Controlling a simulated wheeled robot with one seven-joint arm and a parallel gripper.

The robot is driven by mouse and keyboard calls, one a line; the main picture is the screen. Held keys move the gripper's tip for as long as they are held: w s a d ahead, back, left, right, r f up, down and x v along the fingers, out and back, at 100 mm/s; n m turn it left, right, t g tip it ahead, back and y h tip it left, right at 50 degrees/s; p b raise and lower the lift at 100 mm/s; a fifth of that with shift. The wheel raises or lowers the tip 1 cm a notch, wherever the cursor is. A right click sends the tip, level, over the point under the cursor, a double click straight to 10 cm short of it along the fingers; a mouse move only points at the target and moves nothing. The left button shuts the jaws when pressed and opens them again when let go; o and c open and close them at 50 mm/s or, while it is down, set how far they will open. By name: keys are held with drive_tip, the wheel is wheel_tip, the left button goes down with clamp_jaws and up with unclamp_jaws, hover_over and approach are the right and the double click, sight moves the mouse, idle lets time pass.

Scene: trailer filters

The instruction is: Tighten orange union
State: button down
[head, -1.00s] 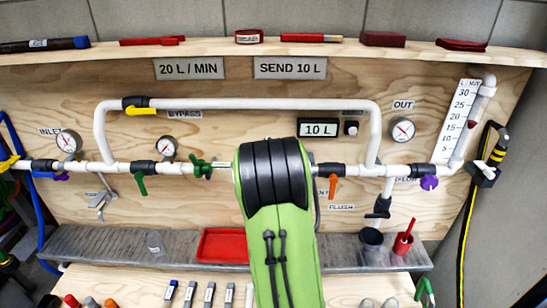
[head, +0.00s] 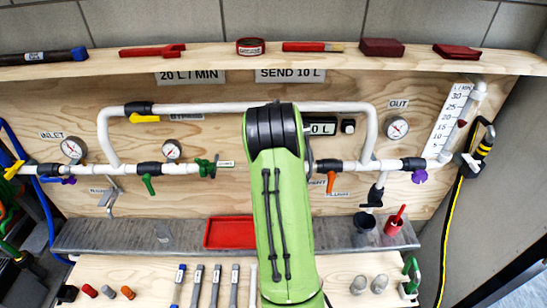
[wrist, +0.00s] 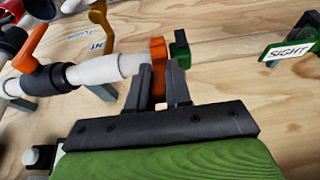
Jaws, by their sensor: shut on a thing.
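The orange union (wrist: 158,50) shows in the wrist view at the end of a white pipe (wrist: 108,69). My gripper (wrist: 159,80) is shut on it, with one dark finger on each side of the orange part. In the head view my green arm covers the union and my gripper, so neither shows there.
An orange-handled valve (wrist: 29,50) sits left along the pipe. A green "SIGHT" holder (wrist: 290,48) is on the right. In the head view, a red tray (head: 229,232) lies on the grey ledge, and an overhead shelf (head: 380,62) carries red items.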

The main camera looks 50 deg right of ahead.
drive_tip(key=shift+w+d+r, duration=0.1)
drive_tip(key=shift+d+r, duration=0.05)
drive_tip(key=shift+r, duration=0.1)
drive_tip(key=c, duration=1.2)
unclamp_jaws()
drive_tip(key=shift+o, duration=0.8)
drive_tip(key=shift+f, duration=0.15)
drive_tip(key=b+v, duration=0.1)
drive_tip(key=v, duration=1.4)
drive_tip(key=shift+r, duration=0.3)
